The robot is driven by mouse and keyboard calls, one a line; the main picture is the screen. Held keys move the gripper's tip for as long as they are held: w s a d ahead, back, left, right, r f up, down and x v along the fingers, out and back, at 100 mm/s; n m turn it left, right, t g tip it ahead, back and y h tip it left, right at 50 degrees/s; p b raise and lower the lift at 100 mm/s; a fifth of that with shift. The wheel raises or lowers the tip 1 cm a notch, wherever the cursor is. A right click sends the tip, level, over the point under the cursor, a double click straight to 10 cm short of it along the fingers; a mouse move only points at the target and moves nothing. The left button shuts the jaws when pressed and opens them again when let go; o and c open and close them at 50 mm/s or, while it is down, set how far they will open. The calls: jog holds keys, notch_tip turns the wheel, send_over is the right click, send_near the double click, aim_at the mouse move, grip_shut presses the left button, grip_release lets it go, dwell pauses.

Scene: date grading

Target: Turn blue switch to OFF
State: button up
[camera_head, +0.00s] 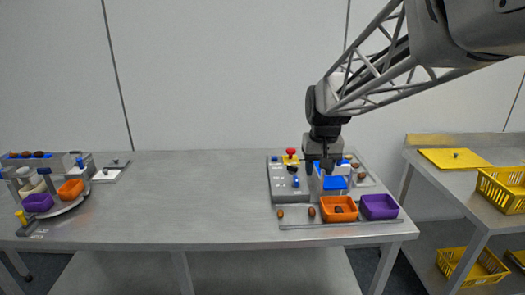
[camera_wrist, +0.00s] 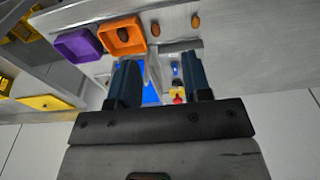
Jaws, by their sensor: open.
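A small blue switch (camera_head: 295,182) stands on the grey panel (camera_head: 283,193) at the right part of the table. It also shows in the wrist view (camera_wrist: 175,68), between the fingers and nearer the right one. Its exact lever position is too small to tell. My gripper (camera_head: 322,166) is over the right side of the panel area, to the right of the blue switch and apart from it. In the wrist view my gripper (camera_wrist: 160,68) has its two dark fingers spread, with nothing held between them.
A red button (camera_head: 291,152) on a yellow base stands behind the switch. A blue-topped block (camera_head: 334,182) is close under my gripper. An orange bin (camera_head: 328,216) and a purple bin (camera_head: 380,215) stand in front, with loose dates nearby. The table's middle is clear.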

jog(key=w+f, duration=0.3)
jog(key=w, duration=0.4)
jog(key=w+f, duration=0.2)
jog(key=w, duration=0.5)
jog(key=g, duration=0.1)
send_over(296, 179)
notch_tip(296, 179, down, 8)
jog(key=shift+w+r, duration=0.1)
jog(key=shift+f, duration=0.2)
jog(key=shift+f, duration=3.7)
jog(key=shift+c, duration=0.4)
grip_shut()
